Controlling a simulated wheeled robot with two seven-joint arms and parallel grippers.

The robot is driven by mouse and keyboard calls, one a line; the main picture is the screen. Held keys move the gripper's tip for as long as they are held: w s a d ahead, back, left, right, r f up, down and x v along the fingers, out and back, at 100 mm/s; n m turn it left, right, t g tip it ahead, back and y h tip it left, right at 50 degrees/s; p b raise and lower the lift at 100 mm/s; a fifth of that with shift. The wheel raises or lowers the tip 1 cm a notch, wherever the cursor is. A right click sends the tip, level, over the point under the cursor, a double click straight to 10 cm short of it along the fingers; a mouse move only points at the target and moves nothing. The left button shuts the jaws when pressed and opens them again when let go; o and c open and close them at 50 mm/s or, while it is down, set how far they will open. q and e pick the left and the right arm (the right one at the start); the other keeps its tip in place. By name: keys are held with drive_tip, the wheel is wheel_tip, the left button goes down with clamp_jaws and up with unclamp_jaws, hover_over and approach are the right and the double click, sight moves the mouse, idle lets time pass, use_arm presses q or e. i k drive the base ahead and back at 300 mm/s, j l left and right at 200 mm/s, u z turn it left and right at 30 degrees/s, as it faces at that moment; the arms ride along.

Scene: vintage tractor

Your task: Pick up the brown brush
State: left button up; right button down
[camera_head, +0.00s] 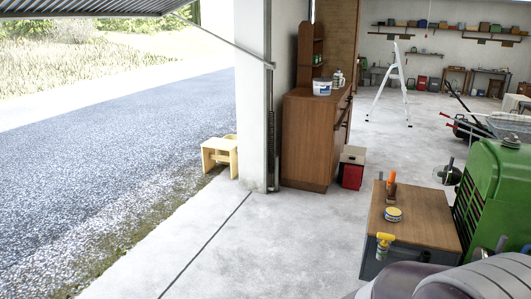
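A small brown and orange item (391,188) that looks like the brown brush stands near the back of a low wooden-topped cabinet (425,220) at the right. It is small in the view, so its exact shape is hard to tell. Neither of my grippers shows in the head view. The rounded grey surfaces at the bottom right look like parts of my own body.
A round blue and yellow tin (393,214) and a yellow item (384,243) share the cabinet. A green tractor (497,185) stands close to its right. A tall wooden cupboard (312,135) and yellow step stool (220,153) are farther back. Concrete floor left of the low cabinet is clear.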

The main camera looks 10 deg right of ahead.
sight(391, 195)
drive_tip(key=i+j+z, duration=0.1)
drive_tip(key=i+z, duration=0.4)
drive_tip(key=i, duration=1)
drive_tip(key=i+z, duration=0.4)
drive_tip(key=i+j+z, duration=0.15)
drive_tip(key=z, duration=0.25)
drive_tip(key=i+j+z, duration=0.25)
drive_tip(key=z, duration=0.15)
drive_tip(key=i+j+z, duration=0.25)
drive_tip(key=z, duration=0.15)
drive_tip(key=i+j+z, duration=0.25)
drive_tip(key=z, duration=0.2)
drive_tip(key=i+j+z, duration=0.25)
drive_tip(key=z, duration=0.25)
drive_tip(key=i+j+z, duration=0.1)
drive_tip(key=j+z, duration=0.35)
drive_tip(key=i+j+z, duration=0.1)
drive_tip(key=j+z, duration=0.4)
